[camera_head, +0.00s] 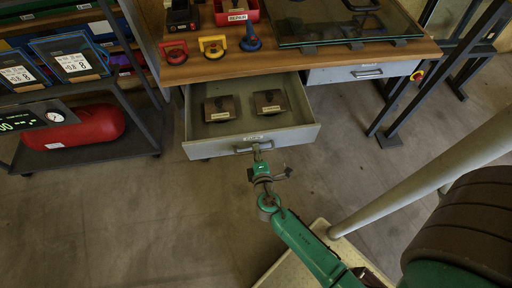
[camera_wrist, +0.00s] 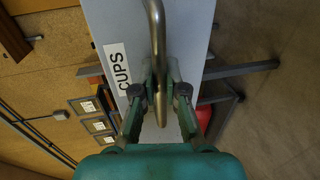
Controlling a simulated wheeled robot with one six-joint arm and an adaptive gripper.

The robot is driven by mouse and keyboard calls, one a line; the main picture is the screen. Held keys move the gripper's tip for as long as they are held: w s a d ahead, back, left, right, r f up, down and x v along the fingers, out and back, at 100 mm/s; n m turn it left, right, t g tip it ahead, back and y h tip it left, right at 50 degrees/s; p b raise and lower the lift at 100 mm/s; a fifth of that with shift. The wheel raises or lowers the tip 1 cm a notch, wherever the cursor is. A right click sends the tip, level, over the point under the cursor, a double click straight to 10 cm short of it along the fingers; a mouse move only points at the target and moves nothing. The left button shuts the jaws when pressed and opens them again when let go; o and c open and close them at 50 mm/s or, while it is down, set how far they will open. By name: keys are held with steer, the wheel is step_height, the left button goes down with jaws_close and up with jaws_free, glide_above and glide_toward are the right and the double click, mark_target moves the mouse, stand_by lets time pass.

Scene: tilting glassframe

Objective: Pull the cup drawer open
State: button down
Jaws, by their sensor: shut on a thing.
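The cup drawer (camera_head: 217,146) is pulled well out from under the workbench in the head view, and its inside shows. Two small dark boxes (camera_head: 221,108) with pale labels sit in it. Its front carries a CUPS label, clear in the wrist view (camera_wrist: 118,70), and a bar handle (camera_wrist: 157,35). My gripper (camera_head: 259,158) is at the middle of the drawer front. In the wrist view its two fingers (camera_wrist: 160,88) are closed on the handle bar, one on each side.
A second drawer (camera_head: 340,74) at the right is shut. Suction cups (camera_head: 212,46), a red bin (camera_head: 237,12) and a glass frame (camera_head: 345,22) are on the workbench (camera_head: 290,58). A cart with a red tank (camera_head: 75,127) stands at the left. The floor before the drawer is clear.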

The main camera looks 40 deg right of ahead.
steer(key=c, duration=1.2)
jaws_free()
steer(key=v, duration=1.2)
